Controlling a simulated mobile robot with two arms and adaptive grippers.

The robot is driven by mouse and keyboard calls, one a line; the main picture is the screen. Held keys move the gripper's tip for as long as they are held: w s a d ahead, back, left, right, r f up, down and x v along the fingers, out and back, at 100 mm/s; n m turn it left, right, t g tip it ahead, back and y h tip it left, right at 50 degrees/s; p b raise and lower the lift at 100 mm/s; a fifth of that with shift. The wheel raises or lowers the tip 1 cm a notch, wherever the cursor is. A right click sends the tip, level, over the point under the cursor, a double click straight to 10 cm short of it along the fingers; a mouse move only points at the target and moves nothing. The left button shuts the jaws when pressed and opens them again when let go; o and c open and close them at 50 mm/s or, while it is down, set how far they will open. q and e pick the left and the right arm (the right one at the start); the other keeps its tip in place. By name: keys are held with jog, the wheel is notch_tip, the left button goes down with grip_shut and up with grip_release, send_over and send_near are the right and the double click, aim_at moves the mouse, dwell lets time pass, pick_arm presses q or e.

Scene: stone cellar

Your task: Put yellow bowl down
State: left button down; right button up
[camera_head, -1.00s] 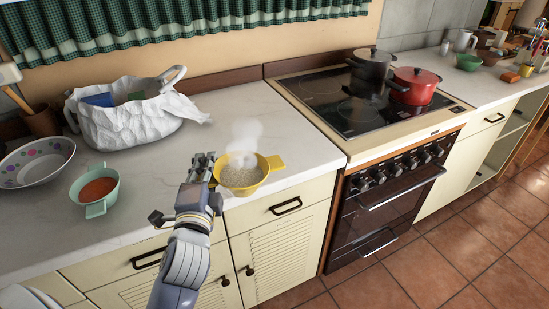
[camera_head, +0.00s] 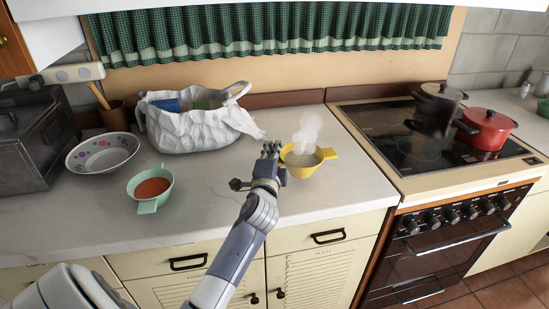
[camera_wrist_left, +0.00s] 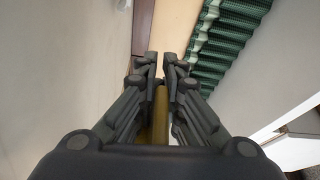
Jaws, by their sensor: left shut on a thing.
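The yellow bowl (camera_head: 302,166) is at the right end of the counter, near the stove, in the head view. It has a handle on its right side, holds something pale and grainy, and gives off white steam. My left gripper (camera_head: 270,152) is at the bowl's left side and shut on it. In the left wrist view a narrow yellow part (camera_wrist_left: 160,118) of the bowl sits between the fingers (camera_wrist_left: 161,80). The bowl looks about upright. I cannot tell whether its base touches the counter. My right gripper does not show.
The white counter (camera_head: 215,225) has free room in front of the bowl. A green bowl (camera_head: 150,188) with red contents, a patterned bowl (camera_head: 102,153) and a white bag (camera_head: 190,125) stand to the left. The stove (camera_head: 425,135) with a dark pot and a red pot (camera_head: 487,130) is right.

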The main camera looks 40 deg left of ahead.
pick_arm(q)
jog(key=shift+w+a+r, duration=0.1)
jog(key=shift+w+a, duration=0.05)
jog(key=shift+w, duration=0.2)
notch_tip(320, 180, down, 3)
jog(key=shift+w+r, duration=0.1)
jog(key=shift+r, duration=0.05)
jog(key=shift+f, duration=0.5)
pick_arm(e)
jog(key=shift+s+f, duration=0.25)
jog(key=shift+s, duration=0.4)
pick_arm(q)
jog(key=shift+f+b, duration=0.15)
jog(key=shift+b, duration=0.2)
jog(key=c, duration=1.7)
grip_release()
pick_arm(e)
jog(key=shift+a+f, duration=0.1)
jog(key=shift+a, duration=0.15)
